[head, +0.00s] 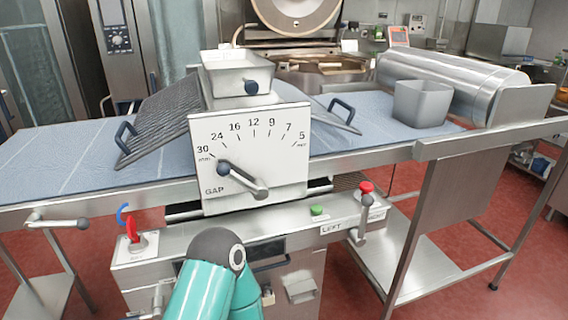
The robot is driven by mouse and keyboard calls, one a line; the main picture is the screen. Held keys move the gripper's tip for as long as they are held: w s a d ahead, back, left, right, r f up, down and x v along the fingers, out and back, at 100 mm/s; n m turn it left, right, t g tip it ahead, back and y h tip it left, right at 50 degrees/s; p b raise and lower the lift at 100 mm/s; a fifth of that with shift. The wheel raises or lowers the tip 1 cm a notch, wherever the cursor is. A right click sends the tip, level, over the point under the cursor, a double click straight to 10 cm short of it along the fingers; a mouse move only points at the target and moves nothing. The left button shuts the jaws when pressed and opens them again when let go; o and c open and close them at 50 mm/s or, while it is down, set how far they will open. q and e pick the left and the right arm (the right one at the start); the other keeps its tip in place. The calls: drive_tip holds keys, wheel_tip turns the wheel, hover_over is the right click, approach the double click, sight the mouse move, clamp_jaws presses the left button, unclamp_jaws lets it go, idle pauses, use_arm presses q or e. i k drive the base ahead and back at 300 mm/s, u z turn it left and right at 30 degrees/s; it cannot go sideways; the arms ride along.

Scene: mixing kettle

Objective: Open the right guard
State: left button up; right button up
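The right guard (328,118) is a sloping grey plate to the right of the white GAP dial housing (250,155). It slants down towards the blue belt, and its dark blue loop handle (343,108) is at its lower outer end. Part of it is hidden behind the housing. The left guard (160,118) is a barred grille sloping down on the other side, with a similar handle (124,136). Neither of my grippers shows.
A grey square bin (422,103) stands on the belt (375,125) right of the guard, before a large steel roller (455,82). A hopper (237,72) tops the housing.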

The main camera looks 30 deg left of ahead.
sight(289, 92)
drive_tip(key=k, duration=0.5)
drive_tip(key=z, duration=1.05)
drive_tip(key=i, duration=1.9)
drive_tip(key=u, duration=3.05)
